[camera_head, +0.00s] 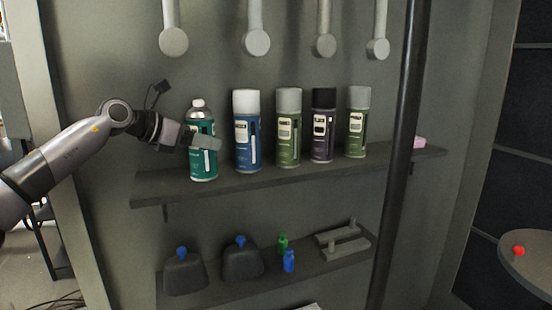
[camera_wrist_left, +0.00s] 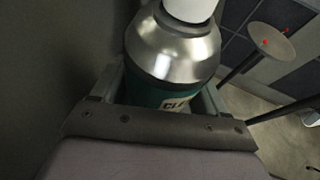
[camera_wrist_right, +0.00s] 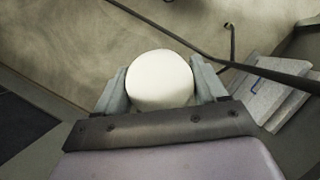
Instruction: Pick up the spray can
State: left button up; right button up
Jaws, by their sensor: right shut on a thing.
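A teal spray can (camera_head: 204,160) with a silver shoulder and white cap stands upright at the left end of the upper shelf. My left gripper (camera_head: 205,142) reaches it from the left, with its fingers on either side of the can. In the left wrist view the can (camera_wrist_left: 172,55) sits between the open fingers (camera_wrist_left: 165,92), its lower part hidden by the gripper. My right gripper (camera_wrist_right: 160,88) is outside the head view. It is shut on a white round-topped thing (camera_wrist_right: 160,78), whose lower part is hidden.
A blue can (camera_head: 247,140), two green cans and a purple can stand right of the teal one on the upper shelf (camera_head: 170,190). A dark vertical pole (camera_head: 402,150) crosses the shelf's right part. Lamp-like fixtures hang above. The lower shelf holds dark containers (camera_head: 242,262) and small bottles.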

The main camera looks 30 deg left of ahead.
pick_arm(q)
jog(key=c, duration=0.4)
jog(key=shift+r, duration=0.15)
notch_tip(320, 180, up, 10)
jog(key=shift+f+p, duration=0.1)
jog(key=shift+p, duration=1.05)
pick_arm(e)
notch_tip(320, 180, up, 2)
jog(key=shift+r, duration=0.1)
pick_arm(q)
jog(key=o, duration=0.3)
jog(key=c, duration=0.4)
